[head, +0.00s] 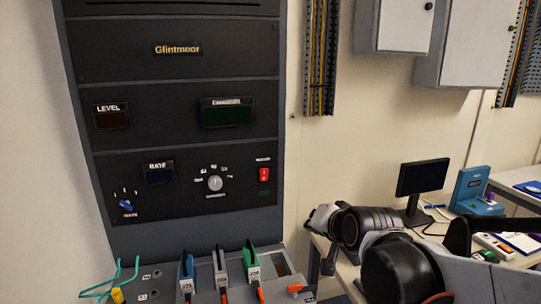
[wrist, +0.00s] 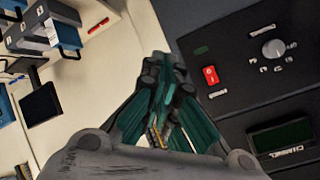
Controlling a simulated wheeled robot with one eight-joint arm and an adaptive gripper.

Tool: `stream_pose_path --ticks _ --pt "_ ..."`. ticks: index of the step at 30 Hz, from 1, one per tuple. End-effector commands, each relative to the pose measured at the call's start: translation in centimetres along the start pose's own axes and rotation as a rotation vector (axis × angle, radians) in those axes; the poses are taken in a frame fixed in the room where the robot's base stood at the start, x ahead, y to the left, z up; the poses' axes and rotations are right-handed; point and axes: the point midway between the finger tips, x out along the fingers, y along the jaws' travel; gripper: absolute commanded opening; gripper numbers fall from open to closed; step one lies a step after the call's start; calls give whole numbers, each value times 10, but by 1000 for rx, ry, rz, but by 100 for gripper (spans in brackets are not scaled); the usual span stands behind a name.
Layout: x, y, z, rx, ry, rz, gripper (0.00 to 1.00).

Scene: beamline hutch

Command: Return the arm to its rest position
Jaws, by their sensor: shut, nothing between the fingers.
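My gripper (wrist: 166,75) shows in the wrist view with its dark green and black fingers drawn together and nothing between them. It is in front of the gap between the dark instrument rack (wrist: 225,55) and the pale wall. In the head view my arm (head: 385,250) is folded at the lower right, over the bench and to the right of the rack. Its gripper end is hard to make out there. The arm appears apart from the rack face.
The rack has a red switch (head: 264,174), a selector knob (head: 215,183) and a blue-handled knob (head: 126,205). Several coloured modules (head: 222,265) stand below it. A monitor (head: 422,178) and a blue box (head: 470,185) stand on the right bench. Grey cabinets (head: 460,45) hang above.

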Motion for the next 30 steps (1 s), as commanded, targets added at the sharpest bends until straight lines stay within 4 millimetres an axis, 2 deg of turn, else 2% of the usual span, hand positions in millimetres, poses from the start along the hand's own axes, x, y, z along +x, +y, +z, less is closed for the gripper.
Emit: stream_pose_path --ticks 1,6,15,21,30 --pt "-18 11 5 -39 -17 28 0" --pt "-68 49 28 -188 -92 117 0" --pt "-146 113 81 -419 -248 244 0" --pt "-171 136 104 -499 -314 282 0" --pt "-176 140 108 -515 -328 288 0"
